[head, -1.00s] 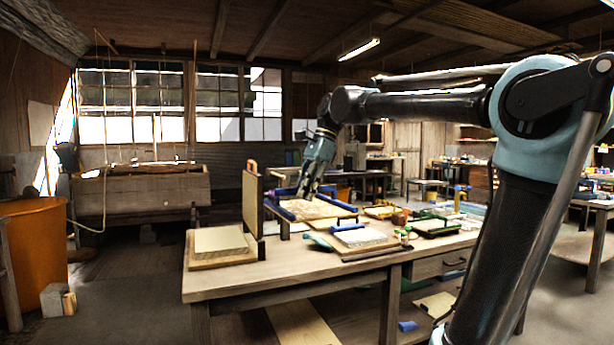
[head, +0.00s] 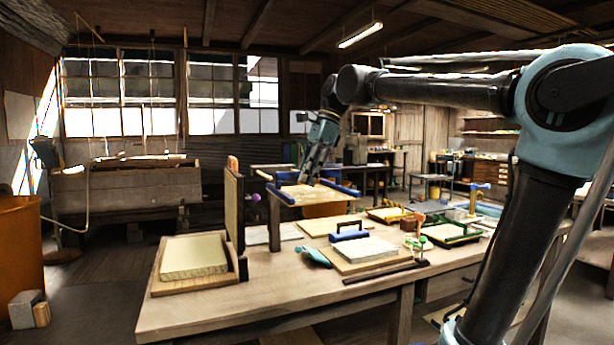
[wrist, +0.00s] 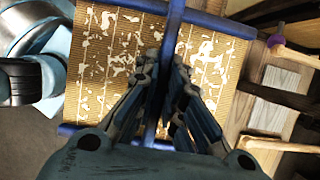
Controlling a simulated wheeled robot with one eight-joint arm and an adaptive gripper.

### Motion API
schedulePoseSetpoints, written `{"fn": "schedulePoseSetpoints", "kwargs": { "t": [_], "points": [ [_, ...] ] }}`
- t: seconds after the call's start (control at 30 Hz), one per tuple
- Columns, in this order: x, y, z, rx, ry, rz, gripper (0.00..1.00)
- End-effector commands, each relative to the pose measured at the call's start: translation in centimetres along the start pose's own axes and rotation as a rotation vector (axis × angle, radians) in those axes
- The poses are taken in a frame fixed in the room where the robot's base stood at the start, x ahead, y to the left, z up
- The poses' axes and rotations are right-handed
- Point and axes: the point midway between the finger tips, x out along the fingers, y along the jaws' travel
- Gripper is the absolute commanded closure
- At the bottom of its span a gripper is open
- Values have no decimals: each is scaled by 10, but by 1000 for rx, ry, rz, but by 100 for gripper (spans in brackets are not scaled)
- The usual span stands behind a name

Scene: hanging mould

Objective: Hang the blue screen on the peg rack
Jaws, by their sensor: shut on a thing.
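The blue screen (head: 341,189) has blue frame bars and a tan mesh face with pale patches. My gripper (head: 307,181) is shut on its blue middle bar and holds it above the table, with a gap beneath. In the wrist view the gripper (wrist: 166,72) closes on this bar, and the screen (wrist: 225,26) spreads to both sides. The peg rack appears to be the upright wooden board (head: 235,208) left of the screen, with a purple-tipped peg and a tan-tipped peg beside it. Wooden pegs (wrist: 290,56) show at the wrist view's right, apart from the screen. The screen's underside is hidden.
A pale slab (head: 194,256) lies on a board left of the rack. A white block with a blue-handled tool (head: 350,234) lies in front of the screen. Trays and small pots (head: 417,243) fill the table's right.

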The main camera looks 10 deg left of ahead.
Motion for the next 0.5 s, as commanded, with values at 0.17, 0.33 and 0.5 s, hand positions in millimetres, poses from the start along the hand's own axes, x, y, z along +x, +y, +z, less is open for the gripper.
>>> {"fn": "schedulePoseSetpoints", "kwargs": {
  "t": [0.17, 0.33, 0.5],
  "points": [
    [2, -7, 6, -9, 0, 4, 100],
    [3, -18, 9, -13, 0, 5, 100],
    [4, -29, 10, -15, 0, 6, 100]
  ]
}}
